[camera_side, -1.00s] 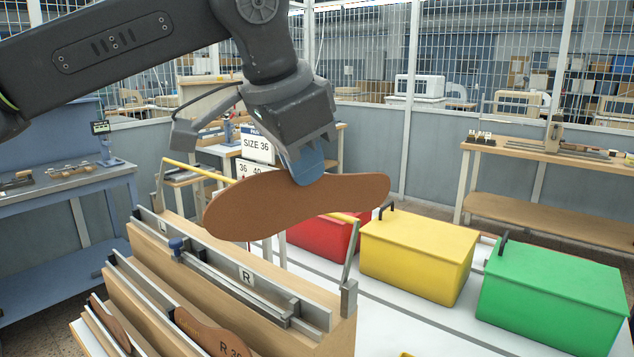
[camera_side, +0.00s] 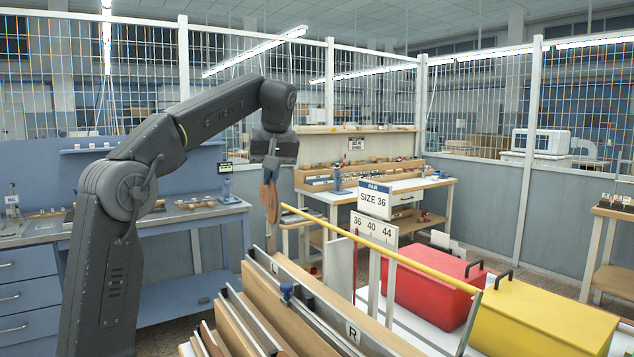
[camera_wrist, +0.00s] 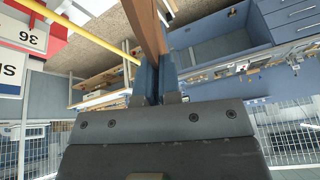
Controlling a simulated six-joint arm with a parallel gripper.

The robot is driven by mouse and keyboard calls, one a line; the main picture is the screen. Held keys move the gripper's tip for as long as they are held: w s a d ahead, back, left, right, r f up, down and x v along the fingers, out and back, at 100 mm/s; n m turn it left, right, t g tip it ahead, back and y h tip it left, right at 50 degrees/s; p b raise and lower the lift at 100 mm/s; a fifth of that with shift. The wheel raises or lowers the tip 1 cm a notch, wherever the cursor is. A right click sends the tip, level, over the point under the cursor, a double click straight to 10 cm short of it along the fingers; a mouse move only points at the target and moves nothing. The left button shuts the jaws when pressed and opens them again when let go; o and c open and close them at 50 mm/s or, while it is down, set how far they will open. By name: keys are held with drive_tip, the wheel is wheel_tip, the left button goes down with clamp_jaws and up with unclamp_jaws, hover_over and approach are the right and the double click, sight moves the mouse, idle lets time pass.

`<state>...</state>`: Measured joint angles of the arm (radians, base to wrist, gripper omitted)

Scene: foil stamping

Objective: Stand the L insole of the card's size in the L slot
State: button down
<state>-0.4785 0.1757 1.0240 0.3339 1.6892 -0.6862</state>
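My gripper (camera_side: 271,172) is shut on a brown insole (camera_side: 269,200), which hangs nearly edge-on with its long side downward. In the wrist view the blue fingers (camera_wrist: 155,78) pinch the insole (camera_wrist: 150,28). The insole's marking cannot be read. It hangs near the far left end of the slotted wooden rack (camera_side: 263,315), by the L label (camera_side: 274,267); whether it touches the rack cannot be told. The R label (camera_side: 352,333) is nearer the camera. The card (camera_side: 374,199) reads SIZE 36.
A board (camera_side: 374,229) reads 36, 40, 44. Red (camera_side: 425,285) and yellow (camera_side: 545,325) boxes stand to the right.

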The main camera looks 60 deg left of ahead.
drive_tip(key=s+a+n+g, duration=0.1)
drive_tip(key=s+a+n, duration=0.35)
drive_tip(key=a, duration=0.25)
wheel_tip(320, 180, down, 20)
drive_tip(key=shift+d+r+m, duration=0.15)
drive_tip(key=shift+r+m, duration=0.1)
drive_tip(key=shift+m, duration=0.2)
drive_tip(key=shift+s, duration=0.1)
wheel_tip(320, 180, down, 9)
drive_tip(key=shift+f, duration=0.2)
idle(0.4)
drive_tip(key=c, duration=1.2)
unclamp_jaws()
drive_tip(key=shift+c, duration=0.2)
drive_tip(key=shift+r, duration=0.15)
